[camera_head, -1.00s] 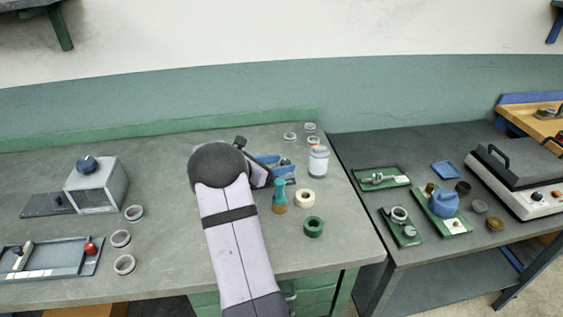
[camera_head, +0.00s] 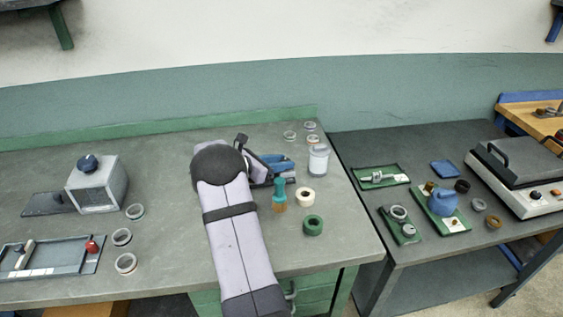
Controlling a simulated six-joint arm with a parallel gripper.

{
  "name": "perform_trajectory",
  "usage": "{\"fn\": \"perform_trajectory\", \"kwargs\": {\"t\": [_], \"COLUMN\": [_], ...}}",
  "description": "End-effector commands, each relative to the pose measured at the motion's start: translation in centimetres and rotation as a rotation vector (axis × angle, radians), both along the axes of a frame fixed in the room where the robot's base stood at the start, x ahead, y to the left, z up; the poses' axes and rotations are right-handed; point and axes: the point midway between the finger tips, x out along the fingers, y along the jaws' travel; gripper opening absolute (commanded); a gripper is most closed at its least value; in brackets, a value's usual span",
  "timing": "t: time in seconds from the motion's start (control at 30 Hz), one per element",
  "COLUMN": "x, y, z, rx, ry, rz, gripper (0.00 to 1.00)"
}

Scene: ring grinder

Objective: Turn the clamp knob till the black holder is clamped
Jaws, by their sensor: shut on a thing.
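My gripper (camera_head: 258,168) is mostly hidden behind my own purple and dark grey arm, at the back right of the grey bench. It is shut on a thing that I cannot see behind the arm. A blue piece (camera_head: 277,161) shows just right of the gripper; I cannot tell if they touch. The clamp knob and the black holder cannot be made out there. A grey box (camera_head: 98,190) with a dark blue knob (camera_head: 88,162) on top stands at the left, well away from my gripper.
Close right of my arm stand a brush with a teal handle (camera_head: 279,188), a cream ring (camera_head: 304,196), a green ring (camera_head: 313,225) and a white-lidded jar (camera_head: 318,162). A tray (camera_head: 45,262) and several grey rings lie at left. Bare bench lies between them and my arm.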

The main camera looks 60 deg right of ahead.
Motion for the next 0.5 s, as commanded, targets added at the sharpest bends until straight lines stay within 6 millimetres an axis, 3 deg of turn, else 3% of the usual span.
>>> {"fn": "perform_trajectory", "kwargs": {"t": [0.5], "x": [0.56], "y": [-0.39], "z": [0.24], "rx": [-0.009], "ry": [-0.001], "rz": [-0.254], "gripper": [0.04]}}
